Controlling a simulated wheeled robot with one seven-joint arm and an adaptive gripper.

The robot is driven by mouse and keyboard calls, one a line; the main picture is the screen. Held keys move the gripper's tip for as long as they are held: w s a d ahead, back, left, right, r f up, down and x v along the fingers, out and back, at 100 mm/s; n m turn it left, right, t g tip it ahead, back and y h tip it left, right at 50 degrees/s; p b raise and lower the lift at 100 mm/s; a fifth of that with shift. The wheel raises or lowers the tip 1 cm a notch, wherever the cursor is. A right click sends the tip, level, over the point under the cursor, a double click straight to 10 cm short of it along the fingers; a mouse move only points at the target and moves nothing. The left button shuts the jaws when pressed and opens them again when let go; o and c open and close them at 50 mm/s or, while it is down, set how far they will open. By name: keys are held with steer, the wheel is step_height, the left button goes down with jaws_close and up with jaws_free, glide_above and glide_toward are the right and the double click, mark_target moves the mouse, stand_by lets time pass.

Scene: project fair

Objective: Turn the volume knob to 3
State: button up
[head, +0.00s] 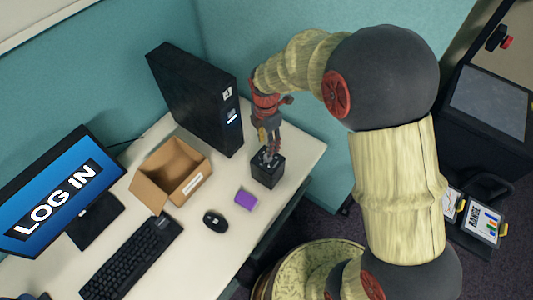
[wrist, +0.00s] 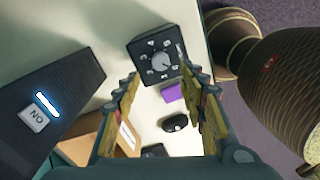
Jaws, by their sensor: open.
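The volume knob (wrist: 163,60) is a small grey dial on the face of a black box (wrist: 139,46), with light marks around it too small to read for certain. I cannot tell which mark it points to. In the head view the black box (head: 267,174) stands on the desk near its right end. My gripper (head: 268,152) is right above the box, pointing down. In the wrist view my gripper (wrist: 165,76) has its two fingers apart, with the knob showing beyond and between the tips. I see no contact with the knob.
A tall black computer tower (head: 195,95) stands close left of my gripper. An open cardboard box (head: 172,172), a purple block (head: 245,199), a mouse (head: 215,221), a keyboard (head: 132,262) and a monitor (head: 58,200) share the desk. Teal partitions (head: 250,40) rise behind.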

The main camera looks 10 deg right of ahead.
step_height(320, 180, down, 7)
steer(key=shift+s+f+b, duration=0.15)
steer(key=shift+b, duration=0.6)
steer(key=shift+c, duration=0.4)
jaws_close()
